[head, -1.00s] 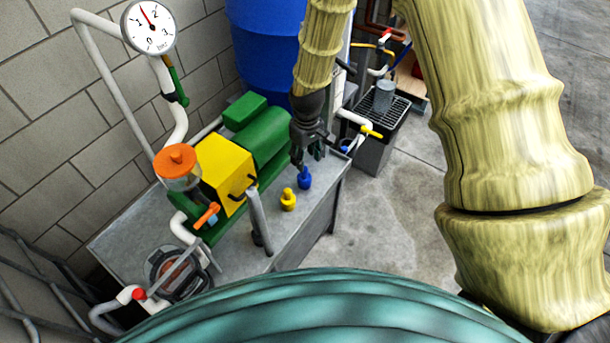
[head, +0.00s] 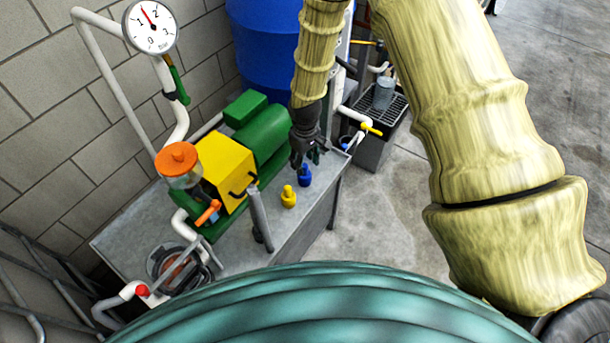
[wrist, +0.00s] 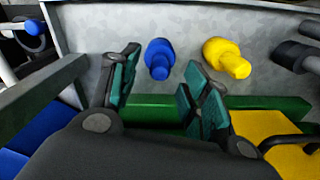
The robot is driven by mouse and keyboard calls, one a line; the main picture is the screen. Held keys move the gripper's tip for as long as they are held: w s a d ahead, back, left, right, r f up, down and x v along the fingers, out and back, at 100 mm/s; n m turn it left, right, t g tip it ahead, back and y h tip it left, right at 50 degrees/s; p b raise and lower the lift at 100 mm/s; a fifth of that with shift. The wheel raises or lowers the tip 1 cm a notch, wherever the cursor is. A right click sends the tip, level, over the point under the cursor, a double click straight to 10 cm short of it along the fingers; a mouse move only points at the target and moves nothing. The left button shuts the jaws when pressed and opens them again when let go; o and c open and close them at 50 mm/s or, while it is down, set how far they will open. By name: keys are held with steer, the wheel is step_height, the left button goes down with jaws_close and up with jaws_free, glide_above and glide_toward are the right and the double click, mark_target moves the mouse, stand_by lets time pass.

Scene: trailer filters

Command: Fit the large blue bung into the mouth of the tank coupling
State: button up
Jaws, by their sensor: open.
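The blue bung (head: 305,177) stands on the metal bench top beside a yellow bung (head: 289,197). My gripper (head: 308,163) is open and empty, just above and behind the blue bung. In the wrist view the blue bung (wrist: 159,58) lies ahead of the gap between the open fingers of my gripper (wrist: 163,86), apart from them. The yellow bung (wrist: 227,58) is to its right, beyond the right finger. A white pipe (head: 352,115) with a yellow handle sticks out near the blue tank (head: 265,45); I cannot tell whether this is the tank coupling.
A green and yellow pump (head: 228,170) fills the bench's left part. A grey upright pipe (head: 260,215) stands left of the yellow bung. A black crate (head: 375,140) with a grated top is beyond the bench (head: 318,205). Open concrete floor (head: 400,210) lies right.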

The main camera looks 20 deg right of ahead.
mark_target(305, 165)
steer(key=shift+f, duration=1.75)
jaws_close()
